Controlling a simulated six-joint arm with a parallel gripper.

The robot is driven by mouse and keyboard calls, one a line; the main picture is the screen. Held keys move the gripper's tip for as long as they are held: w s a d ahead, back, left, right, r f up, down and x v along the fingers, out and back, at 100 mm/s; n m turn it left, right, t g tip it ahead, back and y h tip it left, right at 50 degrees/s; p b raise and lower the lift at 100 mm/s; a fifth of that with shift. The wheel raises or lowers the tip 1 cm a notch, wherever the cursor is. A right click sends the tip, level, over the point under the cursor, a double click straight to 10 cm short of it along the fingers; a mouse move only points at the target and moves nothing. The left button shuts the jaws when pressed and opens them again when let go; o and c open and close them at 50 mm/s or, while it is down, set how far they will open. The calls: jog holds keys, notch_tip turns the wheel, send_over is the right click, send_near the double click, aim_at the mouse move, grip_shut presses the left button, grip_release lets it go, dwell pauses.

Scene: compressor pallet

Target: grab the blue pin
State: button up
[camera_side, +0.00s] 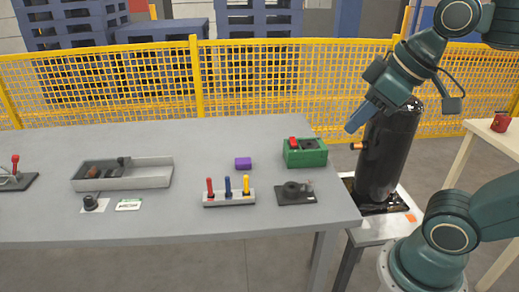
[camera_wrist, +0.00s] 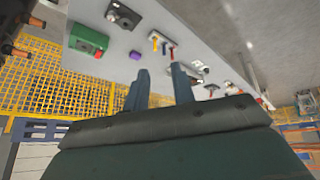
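The blue pin (camera_side: 228,187) stands upright in a light grey holder (camera_side: 240,199) on the grey table, between a red pin (camera_side: 210,189) on its left and a yellow pin (camera_side: 246,186) on its right. In the wrist view the holder's pins show small beyond my fingers, with the yellow pin (camera_wrist: 154,38) at the left of the row. My gripper (camera_side: 352,125) is raised to the right of the table, beside a black cylinder and well away from the pins. In the wrist view my gripper's two fingers (camera_wrist: 160,71) are apart with nothing between them.
A green box (camera_side: 306,155), a purple block (camera_side: 243,163), a dark plate with a round part (camera_side: 296,193) and a grey tray (camera_side: 122,176) lie on the table (camera_side: 160,222). The black cylinder (camera_side: 388,150) stands close by my gripper. A yellow fence (camera_side: 250,85) runs behind.

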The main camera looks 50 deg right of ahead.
jog(key=w+a+n+t+h, duration=0.15)
jog(key=w+n+t, duration=0.65)
jog(key=w+n, duration=2.2)
jog(key=n, duration=0.3)
send_near(228, 186)
jog(key=w, duration=0.2)
jog(key=w+f, duration=0.1)
jog(key=shift+d+f+g, duration=0.15)
jog(key=shift+d+g, duration=0.15)
jog(key=shift+d, duration=0.05)
jog(key=shift+w, duration=0.15)
jog(key=shift+w+d+f, duration=0.15)
jog(key=shift+w+f, duration=0.2)
jog(key=shift+w, duration=0.3)
jog(key=shift+w, duration=0.2)
jog(key=shift+x, duration=2.65)
grip_shut()
